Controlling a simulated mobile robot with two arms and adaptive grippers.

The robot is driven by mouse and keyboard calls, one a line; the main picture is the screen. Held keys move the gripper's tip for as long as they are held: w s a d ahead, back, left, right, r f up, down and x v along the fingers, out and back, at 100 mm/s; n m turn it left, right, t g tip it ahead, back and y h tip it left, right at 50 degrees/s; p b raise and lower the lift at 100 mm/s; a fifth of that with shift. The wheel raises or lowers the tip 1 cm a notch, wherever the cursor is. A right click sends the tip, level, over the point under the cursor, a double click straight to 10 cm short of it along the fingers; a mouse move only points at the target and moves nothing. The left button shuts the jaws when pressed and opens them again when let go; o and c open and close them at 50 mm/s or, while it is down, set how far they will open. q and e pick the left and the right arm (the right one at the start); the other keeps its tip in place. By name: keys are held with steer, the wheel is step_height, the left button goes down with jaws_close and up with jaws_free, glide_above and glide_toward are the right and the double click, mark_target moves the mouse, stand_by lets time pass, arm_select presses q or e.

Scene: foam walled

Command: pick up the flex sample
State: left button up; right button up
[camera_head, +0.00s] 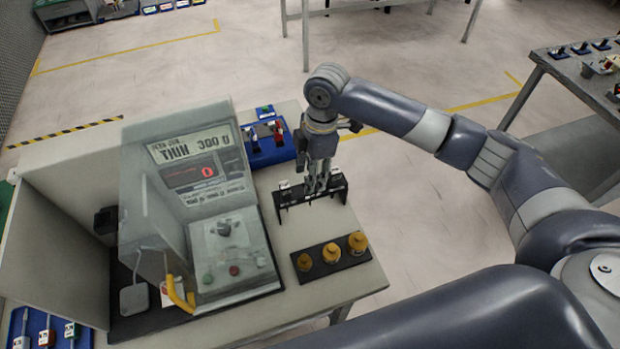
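A small black rack (335,191) stands on the bench, with small light-topped pieces in it. One piece (285,185) shows at its left end. I cannot tell which piece is the flex sample, and none is readable by name. My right gripper (318,188) points down at the middle of the rack, with its fingertips at or just above the rack's top. The fingers look close together. Whether they hold a piece is too small to tell, and they hide the middle slots. My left gripper is not in view.
A grey testing machine (225,225) with a red display stands left of the rack. A black tray with several brass weights (331,252) lies in front. A blue tray (268,140) with small items lies behind. Another bench (560,75) stands at right. Open floor lies beyond.

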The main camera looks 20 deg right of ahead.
step_height(320, 180, down, 2)
steer(key=shift+s+a+f, duration=0.1)
steer(key=shift+s+a, duration=0.05)
steer(key=c, duration=0.9)
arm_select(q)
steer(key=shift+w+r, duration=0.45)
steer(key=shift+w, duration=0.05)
arm_select(e)
jaws_close()
